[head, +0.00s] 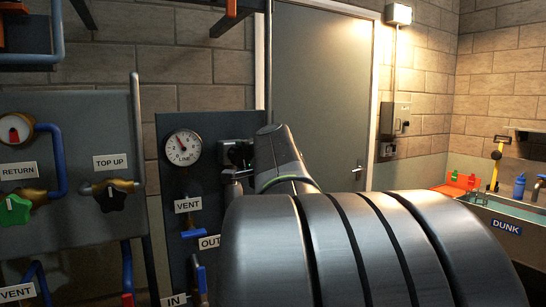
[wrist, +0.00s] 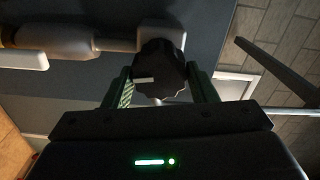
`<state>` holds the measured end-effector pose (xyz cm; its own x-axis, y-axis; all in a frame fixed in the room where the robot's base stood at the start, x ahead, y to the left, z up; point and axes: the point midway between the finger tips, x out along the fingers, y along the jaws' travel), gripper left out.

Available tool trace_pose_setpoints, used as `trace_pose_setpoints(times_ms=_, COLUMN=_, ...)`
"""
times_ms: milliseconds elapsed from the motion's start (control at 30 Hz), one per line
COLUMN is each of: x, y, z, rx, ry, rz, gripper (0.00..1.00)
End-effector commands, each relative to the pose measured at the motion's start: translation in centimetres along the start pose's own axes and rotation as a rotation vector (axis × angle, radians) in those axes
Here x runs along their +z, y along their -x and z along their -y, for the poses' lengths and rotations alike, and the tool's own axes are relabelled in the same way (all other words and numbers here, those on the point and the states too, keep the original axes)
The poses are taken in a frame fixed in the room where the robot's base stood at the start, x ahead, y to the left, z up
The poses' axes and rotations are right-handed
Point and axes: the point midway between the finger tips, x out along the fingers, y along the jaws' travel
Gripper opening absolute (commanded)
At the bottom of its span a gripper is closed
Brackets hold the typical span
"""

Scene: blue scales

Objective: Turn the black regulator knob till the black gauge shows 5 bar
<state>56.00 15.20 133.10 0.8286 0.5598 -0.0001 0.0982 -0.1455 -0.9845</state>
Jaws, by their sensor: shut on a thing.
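The black regulator knob (wrist: 158,62) sits between the two fingers of my gripper (wrist: 161,76) in the wrist view. The gripper is shut on it, one finger on each side. A white pointer mark on the knob points left in that view.
A TOP UP knob (head: 110,197), a green RETURN knob (head: 14,210) and another gauge (head: 15,130) are on the left. A blue VENT handle (head: 194,234) is below the LINE gauge. A grey door (head: 325,100) stands behind my arm; a DUNK tank (head: 507,228) is at right.

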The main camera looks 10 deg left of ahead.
Motion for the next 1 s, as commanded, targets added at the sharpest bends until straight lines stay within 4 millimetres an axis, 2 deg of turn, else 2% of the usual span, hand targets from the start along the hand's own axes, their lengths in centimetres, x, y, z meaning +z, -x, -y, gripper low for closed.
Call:
trace_pose_setpoints(times_ms=667, x=-0.01, y=0.01, z=-0.03, rx=0.0, ry=-0.066, rz=-0.001, gripper=0.29)
trace_pose_setpoints(times_ms=700, x=-0.02, y=0.01, z=-0.03, rx=0.0, ry=-0.066, rz=-0.001, gripper=0.56)
trace_pose_setpoints(times_ms=800, x=-0.01, y=0.01, z=-0.03, rx=0.0, ry=-0.066, rz=-0.001, gripper=0.74)
trace_pose_setpoints(times_ms=1000, x=0.0, y=0.0, z=-0.03, rx=0.0, ry=-0.065, rz=0.0, gripper=0.74)
